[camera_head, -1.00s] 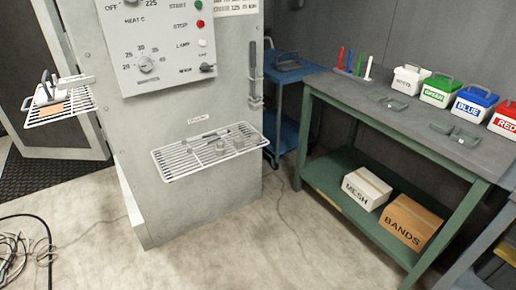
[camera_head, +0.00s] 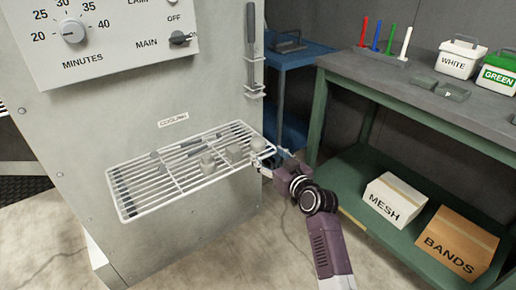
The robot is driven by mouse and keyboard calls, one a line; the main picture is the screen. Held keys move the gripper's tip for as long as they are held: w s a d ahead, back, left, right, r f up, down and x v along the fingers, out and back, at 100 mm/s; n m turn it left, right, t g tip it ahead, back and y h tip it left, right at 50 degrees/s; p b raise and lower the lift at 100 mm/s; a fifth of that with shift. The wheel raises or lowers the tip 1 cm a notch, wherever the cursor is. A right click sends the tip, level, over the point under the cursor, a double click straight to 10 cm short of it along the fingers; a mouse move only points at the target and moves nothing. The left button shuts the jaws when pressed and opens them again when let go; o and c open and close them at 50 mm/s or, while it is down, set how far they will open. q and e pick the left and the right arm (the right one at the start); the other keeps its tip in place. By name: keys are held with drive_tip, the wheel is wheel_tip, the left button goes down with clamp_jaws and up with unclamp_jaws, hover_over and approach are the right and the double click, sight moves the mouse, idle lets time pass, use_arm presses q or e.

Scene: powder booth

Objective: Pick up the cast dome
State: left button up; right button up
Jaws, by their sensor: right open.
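Several small grey cast pieces sit on the white wire cooling rack (camera_head: 127,209) fixed to the cabinet front. Another small grey piece (camera_head: 258,145) is at the right end, close to my gripper. They are too small to tell surely which is the cast dome. My right gripper (camera_head: 264,160) is open at the rack's right end, its fingers pointing left toward the pieces. I see nothing held in it. My left gripper is not in view.
A long-handled tool (camera_head: 251,45) hangs on the cabinet above the right end. A green bench (camera_head: 400,85) with labelled boxes stands right, a blue cart (camera_head: 290,62) behind.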

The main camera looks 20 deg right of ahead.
sight(261, 147)
drive_tip(key=shift+x, duration=0.9)
drive_tip(key=b+x, duration=0.1)
drive_tip(key=x, duration=0.3)
drive_tip(key=shift+w+d+r, duration=0.15)
drive_tip(key=shift+d, duration=0.05)
drive_tip(key=shift+w, duration=0.45)
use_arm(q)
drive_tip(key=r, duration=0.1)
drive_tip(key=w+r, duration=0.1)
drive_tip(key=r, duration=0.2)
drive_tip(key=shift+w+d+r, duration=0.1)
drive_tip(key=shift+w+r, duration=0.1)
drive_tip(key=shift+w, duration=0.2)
use_arm(e)
drive_tip(key=shift+c, duration=0.2)
drive_tip(key=c, duration=1.3)
